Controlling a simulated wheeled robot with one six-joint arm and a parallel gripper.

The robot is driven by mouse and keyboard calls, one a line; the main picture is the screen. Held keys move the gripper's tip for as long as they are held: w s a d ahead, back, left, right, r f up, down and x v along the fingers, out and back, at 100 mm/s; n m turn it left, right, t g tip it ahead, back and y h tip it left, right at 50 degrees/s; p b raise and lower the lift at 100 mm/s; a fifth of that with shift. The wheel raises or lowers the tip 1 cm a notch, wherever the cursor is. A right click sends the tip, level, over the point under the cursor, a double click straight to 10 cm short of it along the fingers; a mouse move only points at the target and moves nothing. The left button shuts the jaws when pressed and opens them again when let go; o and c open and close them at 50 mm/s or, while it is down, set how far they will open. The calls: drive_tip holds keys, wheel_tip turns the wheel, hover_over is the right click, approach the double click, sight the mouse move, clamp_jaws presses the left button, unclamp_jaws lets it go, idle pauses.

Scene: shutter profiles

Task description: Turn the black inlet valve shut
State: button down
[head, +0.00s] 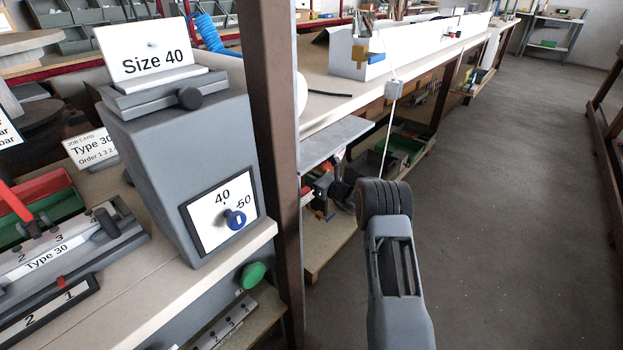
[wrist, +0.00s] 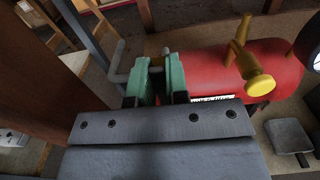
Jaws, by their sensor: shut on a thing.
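My gripper (wrist: 157,66) shows in the wrist view with two green fingers closed around a small dark part at the end of a grey bent pipe (wrist: 120,62). This part is where the black inlet valve appears to be, and the fingers hide most of it, so its angle cannot be told. Right beside the fingers lies a red tank (wrist: 215,75) with a yellow valve (wrist: 258,82). In the head view my forearm covers the gripper. The red tank (head: 319,188) shows partly under the bench there.
A brown post (head: 275,130) stands left of my arm. A grey machine (head: 180,150) with a "Size 40" card is on the left bench. A black round gauge (wrist: 312,45) is at the wrist view's right edge. The floor (head: 520,200) to the right is clear.

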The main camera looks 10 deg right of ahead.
idle(0.3)
drive_tip(key=c, duration=1.1)
unclamp_jaws()
drive_tip(key=p+v, duration=0.3)
drive_tip(key=v, duration=1.1)
